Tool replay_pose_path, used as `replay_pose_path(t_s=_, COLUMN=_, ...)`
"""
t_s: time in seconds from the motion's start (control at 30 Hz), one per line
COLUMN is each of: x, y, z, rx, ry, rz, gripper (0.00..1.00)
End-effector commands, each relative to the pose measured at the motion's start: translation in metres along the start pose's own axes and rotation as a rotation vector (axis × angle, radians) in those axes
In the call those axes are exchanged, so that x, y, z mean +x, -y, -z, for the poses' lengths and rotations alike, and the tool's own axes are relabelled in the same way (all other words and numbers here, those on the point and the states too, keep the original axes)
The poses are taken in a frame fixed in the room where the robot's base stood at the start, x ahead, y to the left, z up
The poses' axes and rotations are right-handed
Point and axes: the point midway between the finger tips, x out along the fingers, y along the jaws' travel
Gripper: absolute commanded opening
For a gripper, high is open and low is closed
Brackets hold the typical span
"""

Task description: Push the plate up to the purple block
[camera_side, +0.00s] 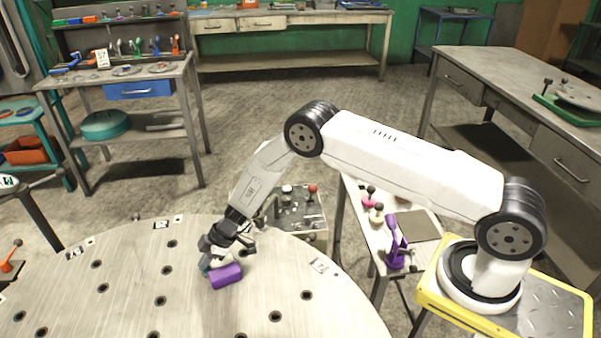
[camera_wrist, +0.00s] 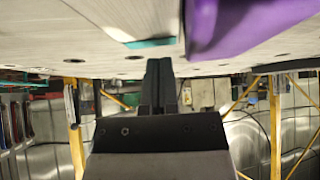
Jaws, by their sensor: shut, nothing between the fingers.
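The purple block (camera_side: 226,276) lies on the round metal table, just below my gripper in the side view. It also shows large at the upper right of the wrist view (camera_wrist: 235,25). A pale piece with a teal edge (camera_wrist: 150,43), seemingly the plate, lies to the left of the block in the wrist view, very close to it; I cannot tell whether they touch. In the side view only a small teal bit (camera_side: 205,265) shows beside the block, the rest hidden by my gripper (camera_side: 212,250). My gripper (camera_wrist: 160,65) is shut and empty, low over the table by the plate.
The round table (camera_side: 120,290) has several dark holes and small marked labels. A control box (camera_side: 297,210) with levers stands beyond its edge. A side bench with a purple clamp-like tool (camera_side: 395,245) is to the right. The table's left and front are clear.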

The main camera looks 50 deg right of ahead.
Motion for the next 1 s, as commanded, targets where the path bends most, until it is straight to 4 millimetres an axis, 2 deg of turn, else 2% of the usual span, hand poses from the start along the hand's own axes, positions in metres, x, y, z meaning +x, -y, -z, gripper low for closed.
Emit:
replay_pose_path(t_s=0.2, x=0.018, y=0.000, z=0.000, rx=0.000, ry=0.000, rz=0.000, gripper=0.00)
replay_pose_path(t_s=0.4, x=0.025, y=0.000, z=0.000, rx=-0.001, ry=0.000, rz=-0.001, gripper=0.00)
replay_pose_path(t_s=0.8, x=0.025, y=0.000, z=-0.001, rx=0.000, ry=0.000, rz=-0.001, gripper=0.00)
replay_pose_path(t_s=1.0, x=0.015, y=-0.001, z=-0.012, rx=0.003, ry=0.001, rz=0.000, gripper=0.00)
